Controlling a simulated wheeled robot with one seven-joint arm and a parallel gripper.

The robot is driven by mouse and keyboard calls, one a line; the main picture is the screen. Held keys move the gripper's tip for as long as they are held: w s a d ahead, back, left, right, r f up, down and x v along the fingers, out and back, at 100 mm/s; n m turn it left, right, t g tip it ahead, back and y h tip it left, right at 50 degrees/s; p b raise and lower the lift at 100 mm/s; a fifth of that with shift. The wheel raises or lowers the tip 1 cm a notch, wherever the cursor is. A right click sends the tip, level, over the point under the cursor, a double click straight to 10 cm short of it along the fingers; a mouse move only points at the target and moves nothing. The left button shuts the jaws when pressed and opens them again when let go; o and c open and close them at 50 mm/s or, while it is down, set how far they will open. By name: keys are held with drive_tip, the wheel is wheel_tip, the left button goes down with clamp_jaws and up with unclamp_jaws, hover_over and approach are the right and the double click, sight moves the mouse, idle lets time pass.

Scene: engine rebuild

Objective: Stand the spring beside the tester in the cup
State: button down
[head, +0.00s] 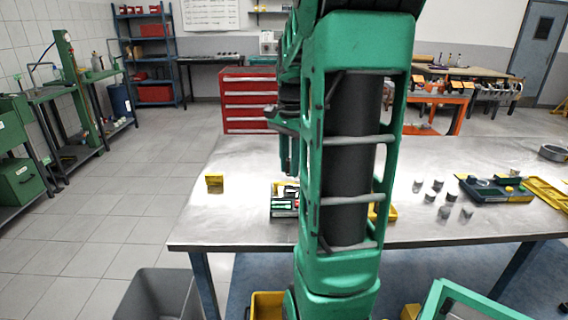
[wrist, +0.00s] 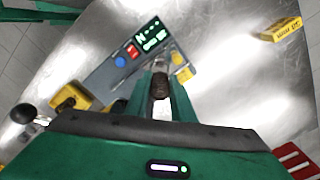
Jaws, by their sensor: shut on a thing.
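The tester (wrist: 128,58) is a grey box with a lit green-on-black display, a red button and a blue button. It also stands on the metal table in the head view (head: 284,208), partly behind my arm. My gripper (wrist: 160,92) is shut on a dark brown spring (wrist: 160,84), which shows between the fingers close to the tester's near edge. Small yellow parts (wrist: 183,73) lie just right of the fingers, by the tester. I cannot tell whether one of them is the cup. The spring's lower end is hard to make out.
A yellow lettered block (wrist: 282,29) lies apart on the table (head: 240,228). A yellow piece with a black knob (wrist: 68,97) is left of my gripper. Several grey cylinders (head: 438,185) and a dark tray (head: 490,190) stand at the right. The table's left part is mostly clear.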

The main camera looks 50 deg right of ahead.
sight(289, 191)
drive_tip(key=shift+f, duration=2.55)
drive_tip(key=shift+s+a+f, duration=0.1)
drive_tip(key=c, duration=1.4)
unclamp_jaws()
drive_tip(key=shift+f, duration=0.15)
drive_tip(key=shift+c, duration=0.2)
wheel_tip(289, 191, up, 12)
drive_tip(key=shift+w+d+f, duration=0.2)
drive_tip(key=shift+w, duration=0.05)
